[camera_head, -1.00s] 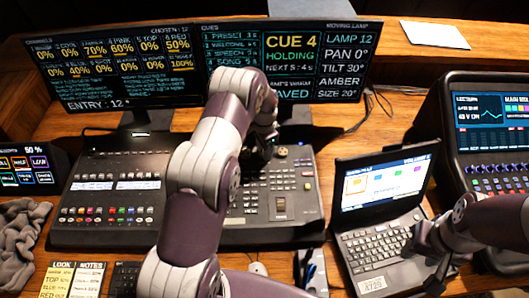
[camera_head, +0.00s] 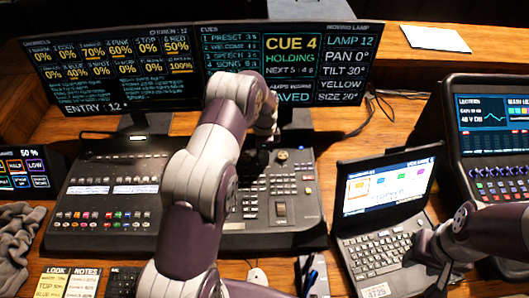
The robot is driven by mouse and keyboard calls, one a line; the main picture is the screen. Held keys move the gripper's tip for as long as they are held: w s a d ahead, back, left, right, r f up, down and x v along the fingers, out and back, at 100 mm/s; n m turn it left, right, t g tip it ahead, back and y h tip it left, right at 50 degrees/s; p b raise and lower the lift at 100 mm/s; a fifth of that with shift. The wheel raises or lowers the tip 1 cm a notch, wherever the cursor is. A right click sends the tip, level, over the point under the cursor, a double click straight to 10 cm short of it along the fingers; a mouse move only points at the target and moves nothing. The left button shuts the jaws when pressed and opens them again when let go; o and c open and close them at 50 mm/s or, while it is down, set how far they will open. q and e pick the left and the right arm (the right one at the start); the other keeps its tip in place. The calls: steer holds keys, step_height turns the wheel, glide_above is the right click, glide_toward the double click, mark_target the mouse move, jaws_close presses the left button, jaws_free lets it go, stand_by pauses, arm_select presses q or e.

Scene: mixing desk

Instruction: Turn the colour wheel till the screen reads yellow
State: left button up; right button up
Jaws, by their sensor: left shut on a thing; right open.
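The moving lamp screen (camera_head: 345,62) stands at the back, right of the cues screen. Its colour line reads YELLOW, below TILT 30°. My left arm reaches over the lighting desk (camera_head: 280,232) from the front. My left gripper (camera_head: 262,152) is at the desk's upper part, small and dark in the view, shut on what appears to be the colour wheel, which the gripper and arm hide. A small yellowish knob (camera_head: 282,156) shows just right of it. My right gripper (camera_head: 426,250) is open over the right side of the laptop's keyboard.
The open laptop (camera_head: 385,192) stands right of the desk, with a sound mixer (camera_head: 493,140) beyond it. A mouse (camera_head: 257,275), note cards (camera_head: 70,282) and a grey cloth (camera_head: 18,240) lie near the front. White paper (camera_head: 435,38) lies on the back ledge.

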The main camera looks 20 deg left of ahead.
arm_select(q)
steer(key=shift+w+r, duration=0.15)
steer(key=o, duration=1)
steer(key=shift+a, duration=0.1)
steer(key=shift+o, duration=0.2)
step_height(320, 180, up, 8)
steer(key=shift+b, duration=1)
steer(key=r+p, duration=0.1)
steer(key=r, duration=0.1)
steer(key=r+p, duration=0.2)
steer(key=shift+s+r, duration=0.2)
steer(key=shift+r, duration=0.15)
